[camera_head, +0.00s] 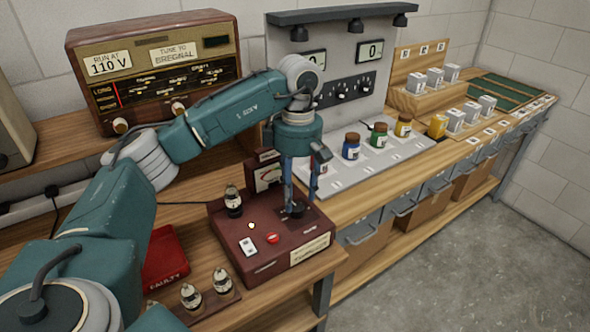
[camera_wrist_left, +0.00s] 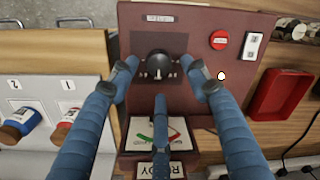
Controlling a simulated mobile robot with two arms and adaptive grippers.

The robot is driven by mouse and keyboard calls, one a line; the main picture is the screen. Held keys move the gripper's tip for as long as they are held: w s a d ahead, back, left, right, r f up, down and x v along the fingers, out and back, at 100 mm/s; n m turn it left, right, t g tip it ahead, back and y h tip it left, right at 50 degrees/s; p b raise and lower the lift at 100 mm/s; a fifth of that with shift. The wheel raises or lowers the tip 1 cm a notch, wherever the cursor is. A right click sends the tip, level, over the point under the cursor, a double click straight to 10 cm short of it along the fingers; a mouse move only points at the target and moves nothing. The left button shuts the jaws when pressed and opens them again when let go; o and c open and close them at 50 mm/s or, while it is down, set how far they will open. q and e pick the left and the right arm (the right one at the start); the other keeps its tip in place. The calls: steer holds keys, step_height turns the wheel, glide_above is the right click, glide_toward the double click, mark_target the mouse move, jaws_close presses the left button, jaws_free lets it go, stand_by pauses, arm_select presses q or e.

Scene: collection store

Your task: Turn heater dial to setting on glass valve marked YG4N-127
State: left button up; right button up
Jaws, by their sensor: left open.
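The maroon tester box (camera_head: 258,268) stands on the wooden bench. Its black heater dial (camera_wrist_left: 157,64) sits on a dark scale plate in the left wrist view; the setting it points at is too small to read. My left gripper (camera_head: 294,207) is open above the dial, and in the left wrist view its blue fingers (camera_wrist_left: 158,72) are spread around the knob with a gap visible. A glass valve (camera_head: 233,202) stands upright on the tester. More glass valves (camera_head: 190,296) stand in a holder in front. I cannot read a YG4N-127 marking on any.
The red FAULTY tray (camera_head: 166,258) lies left of the tester. The tester carries a red button (camera_wrist_left: 219,40), a white switch (camera_wrist_left: 254,45) and a meter (camera_wrist_left: 158,133). A radio (camera_head: 155,70) stands behind; capped jars (camera_head: 351,146) stand right on a grey panel.

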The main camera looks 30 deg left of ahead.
mark_target(295, 204)
arm_select(q)
step_height(295, 204, up, 9)
steer(key=shift+w+a, duration=0.2)
steer(key=shift+f, duration=0.1)
stand_by(0.5)
